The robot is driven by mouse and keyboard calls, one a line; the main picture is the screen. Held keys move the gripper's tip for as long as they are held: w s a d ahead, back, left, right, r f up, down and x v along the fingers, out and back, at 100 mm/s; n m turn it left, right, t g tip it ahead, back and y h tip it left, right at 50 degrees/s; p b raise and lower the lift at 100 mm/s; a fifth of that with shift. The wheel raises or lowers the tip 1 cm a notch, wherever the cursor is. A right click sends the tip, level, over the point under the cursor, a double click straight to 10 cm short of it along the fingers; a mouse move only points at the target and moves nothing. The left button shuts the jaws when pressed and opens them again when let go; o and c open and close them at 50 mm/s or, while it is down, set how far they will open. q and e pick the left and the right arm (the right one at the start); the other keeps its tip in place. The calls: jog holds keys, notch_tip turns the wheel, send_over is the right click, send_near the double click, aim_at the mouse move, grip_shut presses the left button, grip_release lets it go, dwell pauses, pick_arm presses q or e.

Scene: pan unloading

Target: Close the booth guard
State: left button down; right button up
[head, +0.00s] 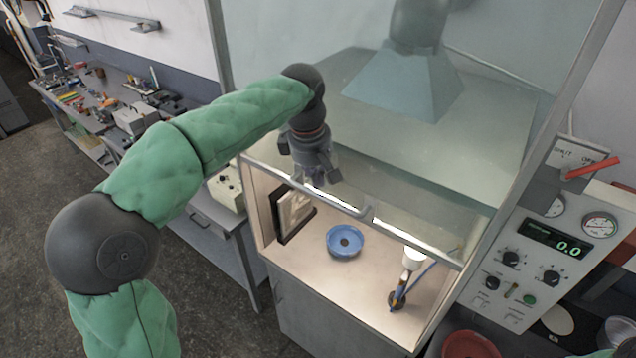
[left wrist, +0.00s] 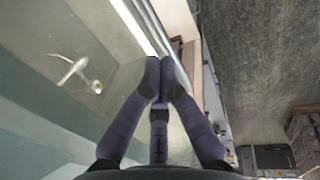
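The booth guard (head: 420,160) is a clear pane in a pale frame, raised so that the lower front of the booth stands open. A grey bar handle (head: 348,207) runs along its lower edge. My left gripper (head: 312,188) is at the left part of this handle, in front of the pane. In the left wrist view its fingertips (left wrist: 161,76) are drawn close together beside the guard's bright lower edge. I see nothing clearly held between them, and whether they touch the handle cannot be told.
Inside the booth are a blue round dish (head: 345,242), a dark-framed panel (head: 292,212) and a white-topped tool with a blue hose (head: 412,258). A control panel (head: 545,255) with gauges stands at the right. A cluttered workbench (head: 120,115) stands at the left.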

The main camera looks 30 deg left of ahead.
pick_arm(q)
jog(key=shift+w+f, duration=0.15)
jog(key=shift+f, duration=0.45)
jog(key=shift+w+f, duration=0.15)
jog(key=shift+f, duration=0.4)
notch_tip(320, 180, down, 48)
jog(key=b, duration=2.8)
jog(key=shift+s, duration=0.15)
jog(key=shift+d, duration=0.1)
